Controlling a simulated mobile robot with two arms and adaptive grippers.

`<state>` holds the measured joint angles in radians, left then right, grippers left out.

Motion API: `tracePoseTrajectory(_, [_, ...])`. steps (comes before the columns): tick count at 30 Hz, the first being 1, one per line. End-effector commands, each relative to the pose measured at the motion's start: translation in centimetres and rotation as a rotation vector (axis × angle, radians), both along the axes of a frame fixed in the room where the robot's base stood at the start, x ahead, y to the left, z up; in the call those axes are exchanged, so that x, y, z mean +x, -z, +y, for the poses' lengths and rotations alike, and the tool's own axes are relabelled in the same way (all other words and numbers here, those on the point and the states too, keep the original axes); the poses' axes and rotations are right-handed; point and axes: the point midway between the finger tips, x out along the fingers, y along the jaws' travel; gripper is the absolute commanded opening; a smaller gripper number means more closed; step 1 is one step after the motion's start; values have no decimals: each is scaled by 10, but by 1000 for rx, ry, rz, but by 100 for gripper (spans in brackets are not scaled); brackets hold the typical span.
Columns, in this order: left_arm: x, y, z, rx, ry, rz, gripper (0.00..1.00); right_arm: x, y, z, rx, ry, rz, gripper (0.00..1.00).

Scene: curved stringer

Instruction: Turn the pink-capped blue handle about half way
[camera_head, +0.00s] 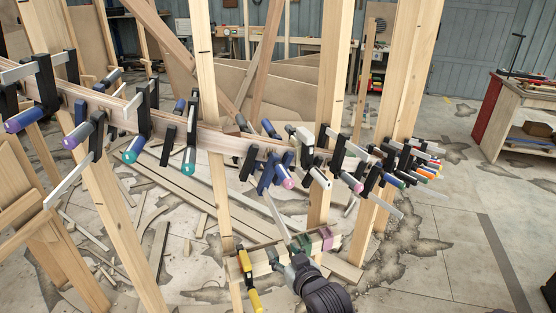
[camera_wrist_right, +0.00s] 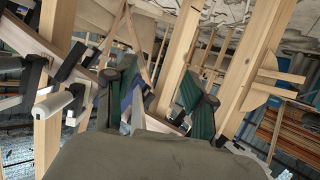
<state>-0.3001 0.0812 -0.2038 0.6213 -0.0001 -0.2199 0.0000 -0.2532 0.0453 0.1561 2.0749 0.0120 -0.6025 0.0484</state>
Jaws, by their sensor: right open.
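My left gripper is not in view.
The stringer (camera_head: 232,143) carries several clamps with teal, blue and orange handles. Wooden posts (camera_head: 207,90) stand close by. A small rack with a yellow-handled clamp (camera_head: 249,282) is beside my right arm. Boards litter the floor; open floor lies right.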

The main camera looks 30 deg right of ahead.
Motion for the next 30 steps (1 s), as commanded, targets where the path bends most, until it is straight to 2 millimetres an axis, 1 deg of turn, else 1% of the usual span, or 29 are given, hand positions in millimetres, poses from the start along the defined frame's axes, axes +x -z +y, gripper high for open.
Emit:
tracePoseTrajectory(1, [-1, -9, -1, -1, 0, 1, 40, -3, -46, -5, -9, 14, -63, 55])
tracePoseTrajectory(3, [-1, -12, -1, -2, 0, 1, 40, -8, -91, -11, -21, 30, -130, 55])
tracePoseTrajectory(6, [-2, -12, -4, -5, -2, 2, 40, -4, -130, -26, -32, 63, -255, 55])
tracePoseTrajectory(9, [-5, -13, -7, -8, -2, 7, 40, -3, -153, -33, -40, 80, -323, 55])
tracePoseTrajectory(11, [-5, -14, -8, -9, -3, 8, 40, 0, -159, -36, -42, 83, -339, 55])
tracePoseTrajectory(14, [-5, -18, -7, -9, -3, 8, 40, 11, -161, -39, -42, 83, -344, 55])
tracePoseTrajectory(17, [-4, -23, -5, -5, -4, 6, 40, 29, -162, -43, -43, 82, -343, 55])
tracePoseTrajectory(24, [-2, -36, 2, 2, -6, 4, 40, 80, -162, -56, -44, 83, -342, 55])
tracePoseTrajectory(27, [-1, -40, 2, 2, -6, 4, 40, 98, -161, -60, -43, 82, -341, 55])
tracePoseTrajectory(30, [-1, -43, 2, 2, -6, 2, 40, 112, -160, -63, -43, 82, -340, 55])
